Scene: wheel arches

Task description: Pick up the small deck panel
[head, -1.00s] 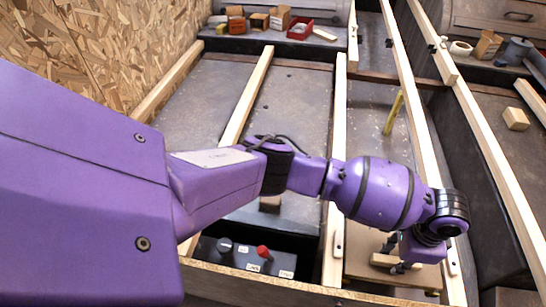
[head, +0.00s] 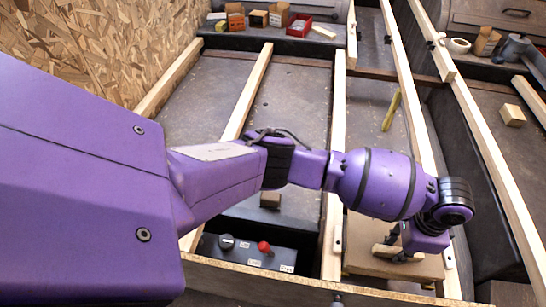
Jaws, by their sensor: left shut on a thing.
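The small deck panel (head: 428,268) is a brown wooden board at the lower right, between two pale beams. It has a light wooden bar handle (head: 383,252) on top. My left gripper (head: 399,254) comes down from the purple arm and is shut on this handle; its fingers are partly hidden by the wrist. The panel's front edge shows, with a dark gap below it, and the panel seems slightly raised. My right gripper is out of view.
A dark box with a red knob (head: 263,247) sits in the bay to the left. Pale beams (head: 338,130) run lengthwise. A yellow bar (head: 391,110) lies farther back. A red tray (head: 299,26) and small boxes stand on the back ledge. A wood block (head: 512,115) lies right.

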